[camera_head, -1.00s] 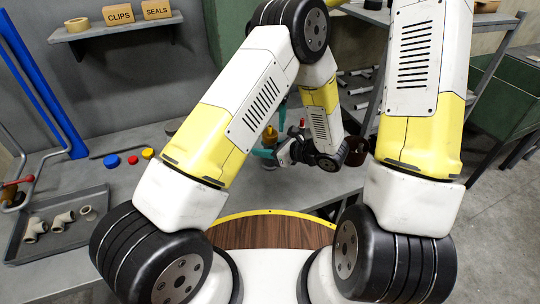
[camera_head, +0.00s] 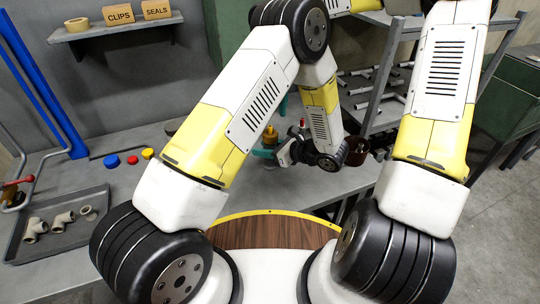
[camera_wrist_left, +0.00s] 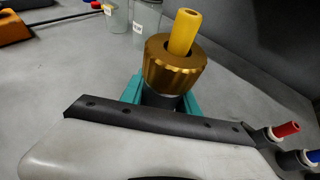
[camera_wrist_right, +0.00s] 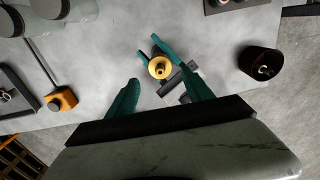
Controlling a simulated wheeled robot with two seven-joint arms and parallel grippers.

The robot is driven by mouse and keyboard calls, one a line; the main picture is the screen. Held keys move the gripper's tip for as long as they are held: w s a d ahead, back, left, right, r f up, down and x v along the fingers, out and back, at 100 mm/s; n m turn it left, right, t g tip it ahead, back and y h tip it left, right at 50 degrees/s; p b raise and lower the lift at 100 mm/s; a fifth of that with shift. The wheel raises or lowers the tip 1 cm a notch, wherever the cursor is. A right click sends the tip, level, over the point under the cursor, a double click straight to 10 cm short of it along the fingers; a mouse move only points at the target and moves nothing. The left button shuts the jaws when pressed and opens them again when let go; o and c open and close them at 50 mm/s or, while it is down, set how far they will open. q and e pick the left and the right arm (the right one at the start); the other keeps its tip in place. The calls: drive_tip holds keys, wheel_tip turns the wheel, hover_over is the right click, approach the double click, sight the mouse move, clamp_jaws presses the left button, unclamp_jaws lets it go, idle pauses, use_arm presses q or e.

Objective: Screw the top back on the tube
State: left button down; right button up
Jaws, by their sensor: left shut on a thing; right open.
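In the left wrist view, a brass knurled collar (camera_wrist_left: 174,68) with a yellow cylinder (camera_wrist_left: 184,32) rising from its middle stands upright on a dark body. The teal fingers of my left gripper (camera_wrist_left: 160,100) are shut around that body, just below the collar. In the right wrist view the brass piece (camera_wrist_right: 160,67) shows nearly end-on, as a round with a centre knob. My right gripper (camera_wrist_right: 158,88) is open and empty, its teal fingers apart on either side of the brass piece's line. I cannot tell whether the collar or the yellow part is the top. In the head view my left gripper (camera_head: 268,152) is partly hidden by my arm.
A dark brown cup (camera_wrist_right: 262,62) stands near the bench edge. Translucent jars (camera_wrist_left: 145,20) stand behind the tube. A grey tray (camera_head: 65,225) with pipe fittings and several coloured caps (camera_head: 132,160) lie at the left.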

sight(270, 126)
wheel_tip(270, 126, down, 8)
drive_tip(key=shift+r, duration=0.2)
drive_tip(key=shift+c, duration=0.2)
clamp_jaws()
drive_tip(key=m, duration=0.5)
drive_tip(key=shift+r+m, duration=0.1)
drive_tip(key=shift+m, duration=0.2)
drive_tip(key=m, duration=1.7)
drive_tip(key=shift+o, duration=0.6)
unclamp_jaws()
